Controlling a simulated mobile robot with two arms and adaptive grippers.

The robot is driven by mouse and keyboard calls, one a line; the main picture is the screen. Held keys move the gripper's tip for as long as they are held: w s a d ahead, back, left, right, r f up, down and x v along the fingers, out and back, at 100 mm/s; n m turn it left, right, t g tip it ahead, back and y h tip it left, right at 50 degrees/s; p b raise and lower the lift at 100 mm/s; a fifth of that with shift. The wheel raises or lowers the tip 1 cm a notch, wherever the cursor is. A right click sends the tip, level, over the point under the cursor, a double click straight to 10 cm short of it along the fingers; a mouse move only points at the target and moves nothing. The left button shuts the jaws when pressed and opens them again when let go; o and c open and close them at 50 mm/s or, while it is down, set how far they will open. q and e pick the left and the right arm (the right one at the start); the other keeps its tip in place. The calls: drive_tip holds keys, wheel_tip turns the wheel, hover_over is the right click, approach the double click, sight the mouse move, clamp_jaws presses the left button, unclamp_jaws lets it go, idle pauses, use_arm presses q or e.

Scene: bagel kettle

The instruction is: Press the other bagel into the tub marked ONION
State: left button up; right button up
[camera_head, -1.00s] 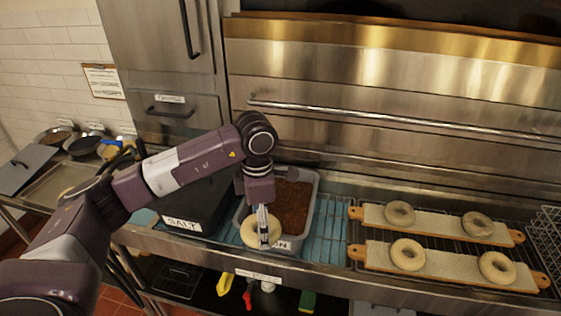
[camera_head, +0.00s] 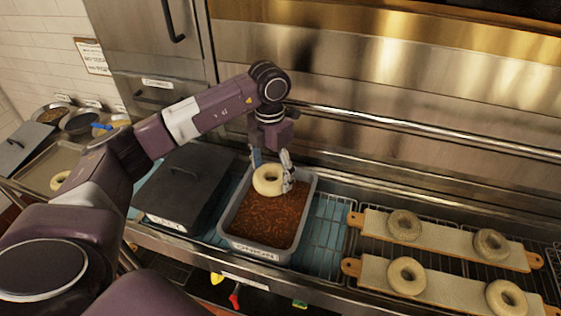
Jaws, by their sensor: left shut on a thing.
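A pale bagel (camera_head: 267,180) is held in my left gripper (camera_head: 284,172), over the back part of the open tub marked ONION (camera_head: 258,252). The tub is grey and holds a reddish-brown topping (camera_head: 268,215). I cannot tell whether the bagel's underside touches the topping. My right gripper is not in view.
A dark lidded tub (camera_head: 185,190) stands directly left of the ONION tub. At the right, two boards (camera_head: 445,242) with wooden ends carry several bagels on a wire rack. Another bagel (camera_head: 60,180) lies at the far left near metal bowls (camera_head: 80,122).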

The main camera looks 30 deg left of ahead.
use_arm(q)
drive_tip(key=f+b, duration=0.1)
drive_tip(key=f, duration=0.1)
drive_tip(key=f+b, duration=0.2)
drive_tip(key=f, duration=0.1)
drive_tip(key=f+b, duration=0.2)
drive_tip(key=shift+s+f, duration=0.4)
drive_tip(key=shift+f+b, duration=0.85)
drive_tip(key=shift+f, duration=0.2)
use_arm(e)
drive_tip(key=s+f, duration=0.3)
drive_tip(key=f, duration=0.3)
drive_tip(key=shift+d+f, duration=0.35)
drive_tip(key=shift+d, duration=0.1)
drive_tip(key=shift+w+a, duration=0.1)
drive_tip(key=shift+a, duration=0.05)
